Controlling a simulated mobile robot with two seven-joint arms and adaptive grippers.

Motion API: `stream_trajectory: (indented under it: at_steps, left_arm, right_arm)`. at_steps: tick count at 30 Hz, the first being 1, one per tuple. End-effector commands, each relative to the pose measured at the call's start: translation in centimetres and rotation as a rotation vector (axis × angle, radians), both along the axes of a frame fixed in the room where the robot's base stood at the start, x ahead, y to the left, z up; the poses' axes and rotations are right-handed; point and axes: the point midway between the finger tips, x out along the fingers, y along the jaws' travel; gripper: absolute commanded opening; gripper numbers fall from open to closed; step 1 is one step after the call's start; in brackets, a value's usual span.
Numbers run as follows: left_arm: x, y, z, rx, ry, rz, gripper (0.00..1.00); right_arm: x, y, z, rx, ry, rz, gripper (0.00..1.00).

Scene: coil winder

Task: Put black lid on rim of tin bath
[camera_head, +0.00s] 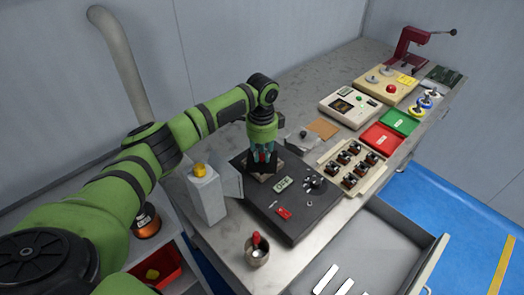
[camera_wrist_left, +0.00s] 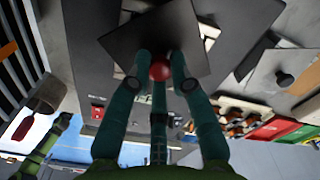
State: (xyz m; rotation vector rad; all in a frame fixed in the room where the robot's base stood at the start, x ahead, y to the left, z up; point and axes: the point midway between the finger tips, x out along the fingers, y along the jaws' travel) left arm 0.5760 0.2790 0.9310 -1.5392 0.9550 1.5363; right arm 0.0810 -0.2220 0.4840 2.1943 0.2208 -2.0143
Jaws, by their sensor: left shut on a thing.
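My left gripper (camera_head: 264,153) points down and is shut on the red knob (camera_wrist_left: 160,70) of the black lid. The black lid (camera_wrist_left: 130,42) is a flat, dark square plate below the fingers, and it also shows in the head view (camera_head: 266,169). It is over the back left part of a dark box with a small display (camera_head: 284,184). A pale brownish edge, perhaps the tin bath's rim, shows beside the lid; the lid hides the rest. I cannot tell whether the lid touches the rim. My right gripper is not in view.
A grey post with a yellow button (camera_head: 204,192) stands left of the box. A metal cup with a red-topped item (camera_head: 257,251) stands in front. A parts tray (camera_head: 352,167), red tray (camera_head: 380,139) and green tray (camera_head: 399,122) are to the right. An open drawer (camera_head: 370,250) is at front right.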

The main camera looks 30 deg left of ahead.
Motion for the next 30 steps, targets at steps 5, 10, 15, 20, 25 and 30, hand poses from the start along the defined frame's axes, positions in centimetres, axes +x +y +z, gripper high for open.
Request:
stream_trajectory:
  at_steps: [5, 10, 15, 20, 25, 30]
  left_arm:
    - [0.0, 0.0, -0.2, -0.001, 0.000, 0.000, 0.00]
    - [0.0, 0.0, -0.2, 0.000, 0.000, 0.000, 0.46]
    - [0.0, 0.0, -0.2, 0.000, 0.000, 0.000, 0.46]
    - [0.1, 0.0, 0.2, 0.000, -0.002, 0.000, 0.46]
    - [0.1, 0.0, 2.6, 0.000, -0.005, 0.001, 0.46]
    - [0.1, 0.0, 6.4, -0.001, -0.006, -0.001, 0.46]
  right_arm:
    - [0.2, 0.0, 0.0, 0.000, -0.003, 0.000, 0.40]
    - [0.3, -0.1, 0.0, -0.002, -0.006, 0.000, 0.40]
    - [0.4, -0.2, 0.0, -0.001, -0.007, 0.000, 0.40]
    - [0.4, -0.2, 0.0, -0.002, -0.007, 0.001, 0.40]
    - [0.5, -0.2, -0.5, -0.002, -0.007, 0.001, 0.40]
    - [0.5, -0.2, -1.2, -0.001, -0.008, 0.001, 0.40]
